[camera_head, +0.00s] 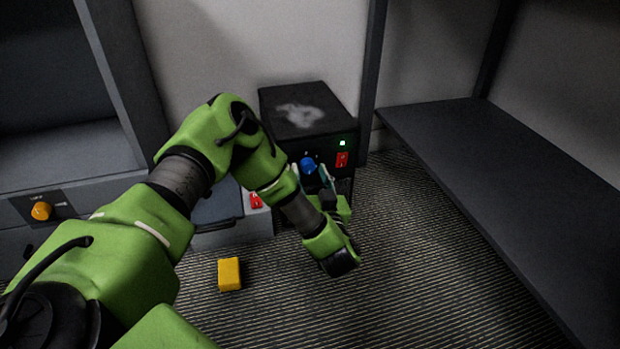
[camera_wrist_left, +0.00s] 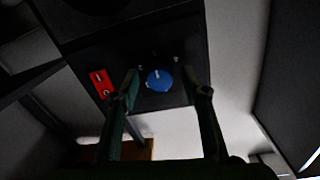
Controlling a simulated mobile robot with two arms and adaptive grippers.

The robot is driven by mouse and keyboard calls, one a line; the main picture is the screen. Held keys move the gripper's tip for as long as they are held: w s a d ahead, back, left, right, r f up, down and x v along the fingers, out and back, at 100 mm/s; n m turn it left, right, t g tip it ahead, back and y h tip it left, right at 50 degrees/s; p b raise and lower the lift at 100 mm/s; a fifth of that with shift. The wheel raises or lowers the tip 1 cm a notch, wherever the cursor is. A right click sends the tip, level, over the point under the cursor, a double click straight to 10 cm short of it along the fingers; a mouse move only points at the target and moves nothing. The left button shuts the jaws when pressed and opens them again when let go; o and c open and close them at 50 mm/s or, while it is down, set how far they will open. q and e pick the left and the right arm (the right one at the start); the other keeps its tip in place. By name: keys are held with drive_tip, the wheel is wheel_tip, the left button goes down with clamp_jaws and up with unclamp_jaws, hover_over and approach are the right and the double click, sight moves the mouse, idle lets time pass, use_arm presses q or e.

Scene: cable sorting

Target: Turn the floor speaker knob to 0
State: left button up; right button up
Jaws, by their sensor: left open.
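The floor speaker (camera_head: 309,110) is a black box on the floor against the wall, with a pale smudge on its top. Its round blue knob (camera_head: 308,165) is on the front face. The knob also shows in the left wrist view (camera_wrist_left: 159,79), with a white mark near its upper edge. My left gripper (camera_head: 325,178) is in front of the speaker's face, open. In the left wrist view its two fingers (camera_wrist_left: 168,95) stand on either side of the knob, with gaps between; contact is not visible. The scale marks around the knob are too small to read. My right gripper is not in view.
A red switch (camera_head: 342,159) and a green light (camera_head: 342,143) are on the speaker's front. A yellow block (camera_head: 229,273) lies on the carpet. A dark shelf (camera_head: 500,190) runs along the right. An orange knob (camera_head: 41,211) is on the left unit. Carpet between is clear.

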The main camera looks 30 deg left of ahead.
use_arm(q)
drive_tip(key=c, duration=1.1)
